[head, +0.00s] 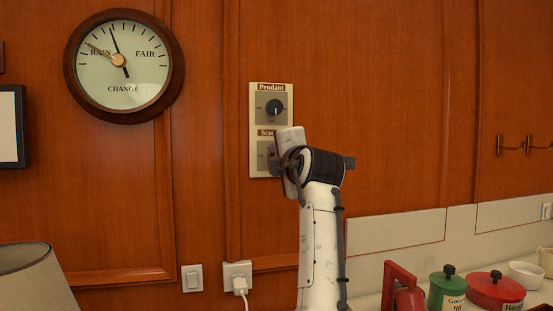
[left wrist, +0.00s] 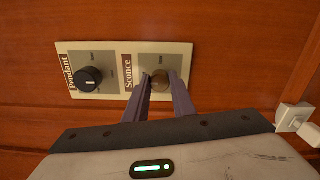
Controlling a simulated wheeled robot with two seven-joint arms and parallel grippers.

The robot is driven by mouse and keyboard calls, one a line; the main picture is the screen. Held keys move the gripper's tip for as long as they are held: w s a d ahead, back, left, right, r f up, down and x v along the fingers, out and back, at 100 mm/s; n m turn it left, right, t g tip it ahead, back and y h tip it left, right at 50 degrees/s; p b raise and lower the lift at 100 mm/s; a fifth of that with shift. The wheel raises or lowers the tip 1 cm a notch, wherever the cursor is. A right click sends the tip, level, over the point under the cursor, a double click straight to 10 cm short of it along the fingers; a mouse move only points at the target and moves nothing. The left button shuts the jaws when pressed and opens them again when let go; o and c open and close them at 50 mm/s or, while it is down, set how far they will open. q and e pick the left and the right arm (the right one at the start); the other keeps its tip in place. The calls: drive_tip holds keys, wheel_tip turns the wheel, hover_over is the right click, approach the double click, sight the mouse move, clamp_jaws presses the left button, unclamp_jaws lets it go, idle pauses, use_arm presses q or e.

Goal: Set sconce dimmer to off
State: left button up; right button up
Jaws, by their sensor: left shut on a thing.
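The sconce dimmer is a knob (left wrist: 160,80) on the lower half of a cream wall plate (head: 253,123) labelled Pendant and Sconce. In the left wrist view, my left gripper (left wrist: 160,83) has its two dark fingers on either side of this knob and is shut on it. The fingers hide part of the knob, so its pointer setting cannot be read. In the head view my left gripper (head: 273,158) covers most of the Sconce half. The black Pendant knob (head: 274,107) is in the upper half; it also shows in the left wrist view (left wrist: 89,79). My right gripper is not in view.
A round barometer (head: 124,66) hangs on the wood wall at upper left. A light switch (head: 192,278) and a plugged outlet (head: 237,276) sit below the plate. A green canister (head: 447,289) and a red pot (head: 494,291) stand at lower right. A lampshade (head: 36,281) is at lower left.

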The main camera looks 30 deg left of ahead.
use_arm(q)
drive_tip(key=shift+f+n, duration=0.2)
drive_tip(key=shift+n, duration=0.1)
drive_tip(key=o, duration=0.8)
drive_tip(key=shift+o, duration=1.3)
drive_tip(key=shift+r, duration=0.1)
drive_tip(key=shift+r, duration=0.1)
